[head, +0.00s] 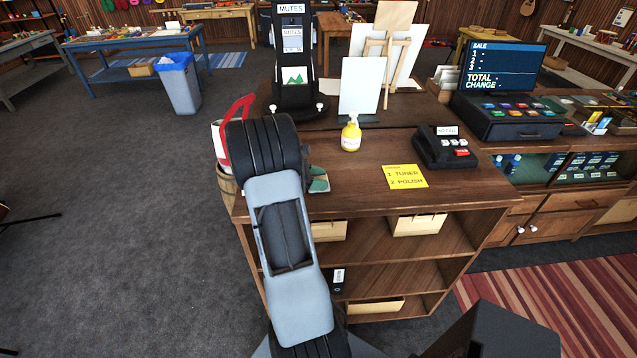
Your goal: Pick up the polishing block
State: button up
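I cannot pick out the polishing block for certain. A small green and tan item (319,181) lies on the wooden counter (350,202), just right of my arm and partly hidden by it. It is too small to name surely. My arm rises from the bottom of the head view and ends in a black joint over the counter's left end. My gripper is hidden behind that joint, so its fingers do not show. A yellow note (405,177) on the counter reads "1 tuner, 2 polish".
A yellow pump bottle (351,136), a black keypad device (445,150) and a white board (361,88) stand on the counter. A black mutes stand (293,60) is at the back. A red-handled item (235,125) is left of my arm. The counter's front middle is clear.

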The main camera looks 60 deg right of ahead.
jog(key=c, duration=0.5)
jog(key=shift+r, duration=0.1)
